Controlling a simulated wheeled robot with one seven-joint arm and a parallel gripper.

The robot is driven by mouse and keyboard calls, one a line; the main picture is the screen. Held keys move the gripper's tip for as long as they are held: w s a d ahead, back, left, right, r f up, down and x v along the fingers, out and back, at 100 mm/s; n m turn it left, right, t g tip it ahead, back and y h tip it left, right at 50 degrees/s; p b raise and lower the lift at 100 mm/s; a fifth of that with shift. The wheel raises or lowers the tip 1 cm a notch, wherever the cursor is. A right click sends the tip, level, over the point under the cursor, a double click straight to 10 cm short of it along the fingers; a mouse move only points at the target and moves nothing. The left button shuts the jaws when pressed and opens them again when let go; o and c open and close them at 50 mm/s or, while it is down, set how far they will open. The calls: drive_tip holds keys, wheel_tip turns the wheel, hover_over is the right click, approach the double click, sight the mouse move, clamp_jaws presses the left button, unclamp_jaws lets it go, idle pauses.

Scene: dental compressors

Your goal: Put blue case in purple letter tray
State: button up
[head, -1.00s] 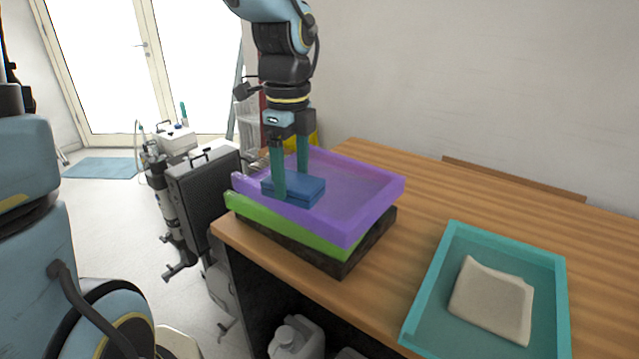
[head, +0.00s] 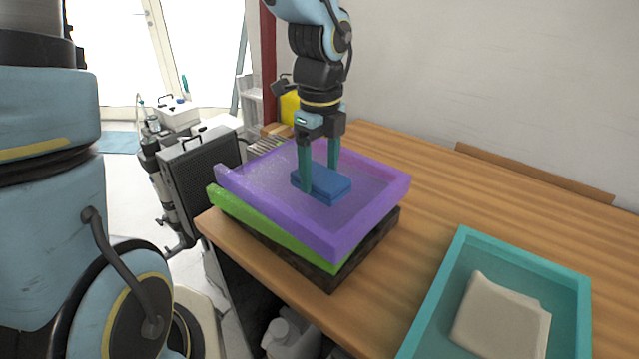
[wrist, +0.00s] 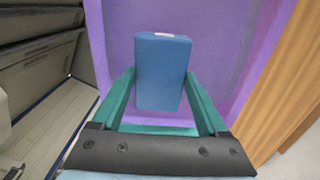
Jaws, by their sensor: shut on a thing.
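The blue case (head: 328,186) is a flat rounded block held between the green fingers of my gripper (head: 320,172). In the head view it is over the middle of the purple letter tray (head: 345,238), inside its rim; I cannot tell whether it touches the tray floor. In the wrist view the case (wrist: 162,72) extends away from between the fingertips (wrist: 160,98), with the purple tray floor (wrist: 113,25) behind it. The purple tray sits slightly askew on a green tray (head: 270,232), which rests on a dark tray (head: 330,280).
The tray stack stands at the left edge of the wooden table (head: 420,150). A teal tray (head: 450,265) holding a beige folded item (head: 500,318) is at the right. A dark case (head: 200,165) and equipment stand on the floor at left.

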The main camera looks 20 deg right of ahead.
sight(319, 176)
drive_tip(key=shift+f, duration=1.85)
drive_tip(key=shift+f, duration=0.15)
drive_tip(key=o, duration=1.3)
